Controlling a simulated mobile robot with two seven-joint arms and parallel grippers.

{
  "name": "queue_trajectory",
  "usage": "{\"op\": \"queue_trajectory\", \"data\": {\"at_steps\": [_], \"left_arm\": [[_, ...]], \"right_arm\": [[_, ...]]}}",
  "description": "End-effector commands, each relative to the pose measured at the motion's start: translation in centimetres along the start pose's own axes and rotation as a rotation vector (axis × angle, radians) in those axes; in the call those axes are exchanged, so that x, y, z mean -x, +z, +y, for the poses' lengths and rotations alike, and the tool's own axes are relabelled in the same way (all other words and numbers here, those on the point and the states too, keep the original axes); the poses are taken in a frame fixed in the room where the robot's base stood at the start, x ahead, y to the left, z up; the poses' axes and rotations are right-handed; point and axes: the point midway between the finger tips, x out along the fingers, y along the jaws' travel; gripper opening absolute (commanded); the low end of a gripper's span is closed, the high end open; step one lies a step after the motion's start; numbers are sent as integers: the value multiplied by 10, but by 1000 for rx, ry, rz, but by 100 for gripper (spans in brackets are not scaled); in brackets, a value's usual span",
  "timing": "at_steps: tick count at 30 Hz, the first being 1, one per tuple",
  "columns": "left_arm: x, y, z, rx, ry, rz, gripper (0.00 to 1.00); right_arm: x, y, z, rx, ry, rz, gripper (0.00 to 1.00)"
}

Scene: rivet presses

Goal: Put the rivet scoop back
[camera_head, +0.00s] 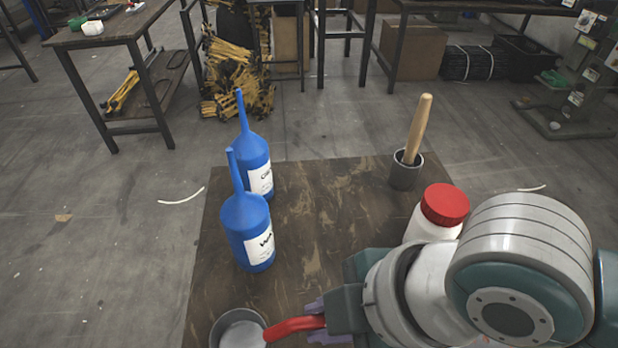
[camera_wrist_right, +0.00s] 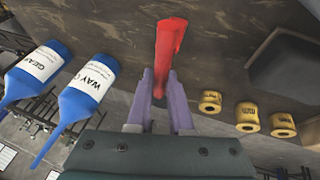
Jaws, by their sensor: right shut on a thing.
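The rivet scoop's red handle (camera_head: 296,326) shows at the bottom of the head view. My right gripper (camera_head: 318,322) is shut on it, with its purple fingers on either side. In the right wrist view the red handle (camera_wrist_right: 168,50) sticks out from between the fingers of the right gripper (camera_wrist_right: 158,86). The handle's far end reaches a round grey container (camera_head: 219,322) at the table's front. A pale shape shows inside the container; I cannot tell whether it is the scoop's head or contents. My left gripper is not in view.
Two blue spouted bottles (camera_head: 247,222) stand on the brown table (camera_head: 330,215). A dark cup (camera_head: 404,176) with a wooden-handled tool and a white jar (camera_head: 428,228) with a red lid stand on the right. Yellow rolls (camera_wrist_right: 247,117) show in the wrist view. The table's middle is clear.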

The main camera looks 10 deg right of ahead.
Motion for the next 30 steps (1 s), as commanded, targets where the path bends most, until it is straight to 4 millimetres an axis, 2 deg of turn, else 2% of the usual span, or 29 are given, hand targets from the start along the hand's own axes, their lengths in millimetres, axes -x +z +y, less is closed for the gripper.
{"op": "queue_trajectory", "data": {"at_steps": [2,3,11,20,23,30], "left_arm": [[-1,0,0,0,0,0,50],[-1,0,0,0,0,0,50],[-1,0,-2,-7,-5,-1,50],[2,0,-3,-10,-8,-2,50],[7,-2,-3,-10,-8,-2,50],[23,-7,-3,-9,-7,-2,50]], "right_arm": [[-1,0,0,0,1,1,0],[-2,1,0,0,0,0,21],[-1,0,0,0,0,0,49],[4,0,1,-1,0,-1,49],[17,0,2,0,2,-1,49],[72,-1,2,2,2,-2,49]]}}
